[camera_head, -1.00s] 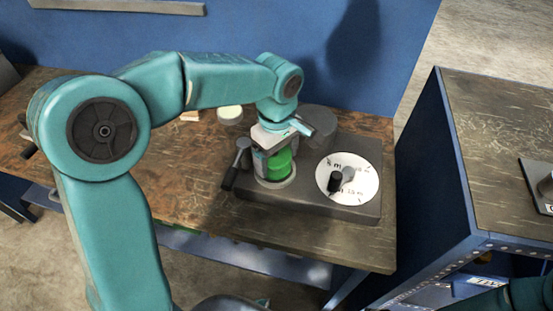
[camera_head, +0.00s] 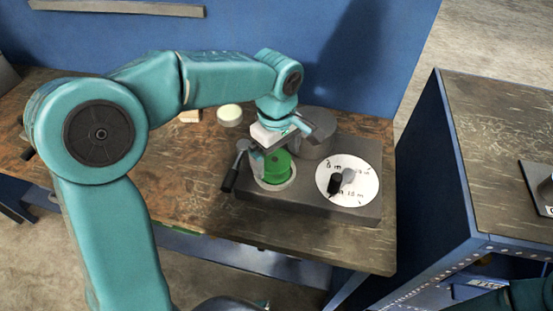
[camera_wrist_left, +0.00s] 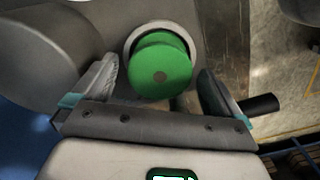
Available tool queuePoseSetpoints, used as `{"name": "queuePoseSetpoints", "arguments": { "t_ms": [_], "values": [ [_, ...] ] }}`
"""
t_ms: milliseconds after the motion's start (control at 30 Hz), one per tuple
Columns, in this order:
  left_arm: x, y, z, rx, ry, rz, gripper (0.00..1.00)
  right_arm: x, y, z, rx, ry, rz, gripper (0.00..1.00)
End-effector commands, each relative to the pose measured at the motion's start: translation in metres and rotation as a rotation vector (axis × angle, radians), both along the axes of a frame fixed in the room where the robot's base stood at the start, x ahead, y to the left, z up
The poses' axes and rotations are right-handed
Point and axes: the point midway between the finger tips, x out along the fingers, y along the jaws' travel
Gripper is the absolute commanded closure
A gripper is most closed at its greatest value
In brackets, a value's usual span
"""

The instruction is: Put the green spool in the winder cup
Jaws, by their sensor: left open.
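The green spool (camera_head: 274,172) is at the winder cup (camera_head: 291,184), a pale ring on the dark grey winder box (camera_head: 300,206). Its lower end appears to be inside the ring; how deep it sits is hard to tell. In the left wrist view, the spool's round green top (camera_wrist_left: 160,62) lies over the pale cup rim (camera_wrist_left: 133,38), which shows beyond it. My left gripper (camera_head: 277,152) is open just above the spool. In the wrist view, its fingers (camera_wrist_left: 157,78) stand apart on either side of the spool, with gaps showing. My right gripper is out of view.
The winder has a white dial (camera_head: 348,180) with a knob on the right, a dark lever (camera_head: 234,168) on the left and a grey drum (camera_head: 315,133) behind. A pale round piece (camera_head: 229,115) lies on the workbench (camera_head: 180,165), whose left part is mostly clear.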

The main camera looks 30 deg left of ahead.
Motion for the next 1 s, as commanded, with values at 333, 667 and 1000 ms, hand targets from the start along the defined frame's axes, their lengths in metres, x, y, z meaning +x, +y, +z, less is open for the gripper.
{"name": "queuePoseSetpoints", "arguments": {
  "t_ms": [333, 667, 1000],
  "values": [
    [0.001, 0.0, 0.079, -0.001, -0.003, -0.001, 0.0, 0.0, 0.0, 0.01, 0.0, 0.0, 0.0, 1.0],
    [0.0, 0.0, 0.098, -0.001, 0.0, -0.001, 0.0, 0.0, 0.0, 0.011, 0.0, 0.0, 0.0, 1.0],
    [0.0, 0.0, 0.097, -0.001, 0.0, -0.001, 0.0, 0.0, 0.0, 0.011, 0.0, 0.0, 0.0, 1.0]
  ]
}}
